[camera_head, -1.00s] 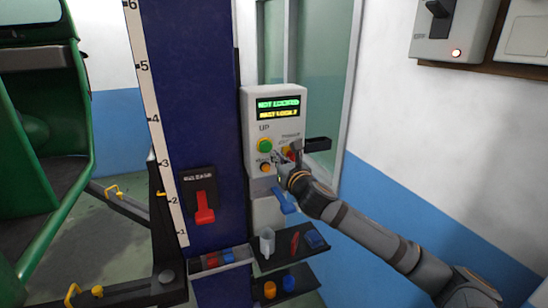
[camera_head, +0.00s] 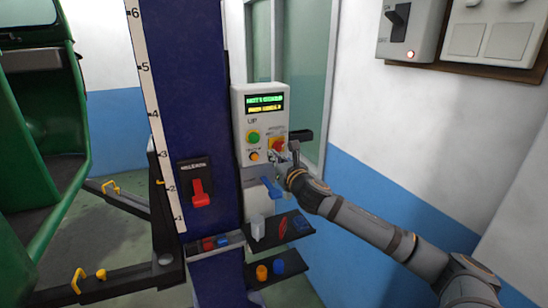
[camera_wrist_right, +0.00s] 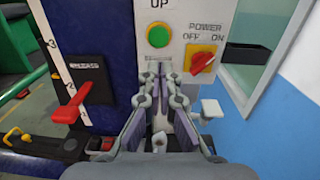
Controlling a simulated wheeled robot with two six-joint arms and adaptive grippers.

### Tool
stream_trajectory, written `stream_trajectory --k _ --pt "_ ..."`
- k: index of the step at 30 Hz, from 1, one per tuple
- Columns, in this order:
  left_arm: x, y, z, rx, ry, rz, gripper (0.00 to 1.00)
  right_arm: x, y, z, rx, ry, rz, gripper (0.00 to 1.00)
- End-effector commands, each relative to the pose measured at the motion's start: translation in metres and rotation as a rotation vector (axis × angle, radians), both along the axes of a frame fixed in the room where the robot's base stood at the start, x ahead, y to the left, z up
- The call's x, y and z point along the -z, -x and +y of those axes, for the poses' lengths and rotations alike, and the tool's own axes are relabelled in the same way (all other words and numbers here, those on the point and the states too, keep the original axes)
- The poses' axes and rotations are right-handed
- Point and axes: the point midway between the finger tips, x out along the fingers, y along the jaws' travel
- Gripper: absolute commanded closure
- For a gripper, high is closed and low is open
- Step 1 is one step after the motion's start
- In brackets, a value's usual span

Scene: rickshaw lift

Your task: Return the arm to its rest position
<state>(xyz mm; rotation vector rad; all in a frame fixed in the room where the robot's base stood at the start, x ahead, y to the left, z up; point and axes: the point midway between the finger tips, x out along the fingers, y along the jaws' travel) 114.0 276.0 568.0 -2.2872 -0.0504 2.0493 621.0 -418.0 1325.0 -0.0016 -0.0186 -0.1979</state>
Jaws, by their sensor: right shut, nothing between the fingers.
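My right arm reaches in from the lower right in the head view. Its gripper (camera_head: 278,157) is in front of the lower part of the grey control box (camera_head: 239,128), beside the red power switch (camera_head: 277,146). In the wrist view the gripper (camera_wrist_right: 160,66) is shut and empty, its fingertips just below the green UP button (camera_wrist_right: 158,36). The red-and-yellow power switch (camera_wrist_right: 200,61) is to the right of the fingers. I cannot tell whether the fingertips touch the box. My left gripper is not in view.
The blue lift column (camera_head: 195,100) carries a red release lever (camera_head: 199,192). A blue lever (camera_head: 270,187) and black shelves (camera_head: 268,238) with small items are below the box. A green rickshaw (camera_head: 58,110) stands at left. A wall switch box (camera_head: 402,25) is at upper right.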

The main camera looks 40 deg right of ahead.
Motion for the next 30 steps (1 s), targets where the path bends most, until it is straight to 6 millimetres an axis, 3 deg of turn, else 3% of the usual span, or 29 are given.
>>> stream_trajectory --k 13,17,20,23,26,30 --pt "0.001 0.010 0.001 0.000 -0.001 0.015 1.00 0.001 0.000 0.000 0.001 -0.004 0.000 1.00" --pt "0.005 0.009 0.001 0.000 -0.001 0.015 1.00 0.035 -0.004 -0.018 0.033 -0.120 0.024 1.00" --pt "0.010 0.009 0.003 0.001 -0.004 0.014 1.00 0.103 -0.007 -0.048 0.102 -0.346 0.060 1.00" --pt "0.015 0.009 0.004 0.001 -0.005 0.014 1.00 0.190 0.001 -0.077 0.203 -0.619 0.095 1.00" --pt "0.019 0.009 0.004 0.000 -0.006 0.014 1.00 0.276 0.020 -0.095 0.316 -0.872 0.118 1.00" --pt "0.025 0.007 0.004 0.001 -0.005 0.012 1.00 0.394 0.063 -0.102 0.497 -1.194 0.131 1.00"
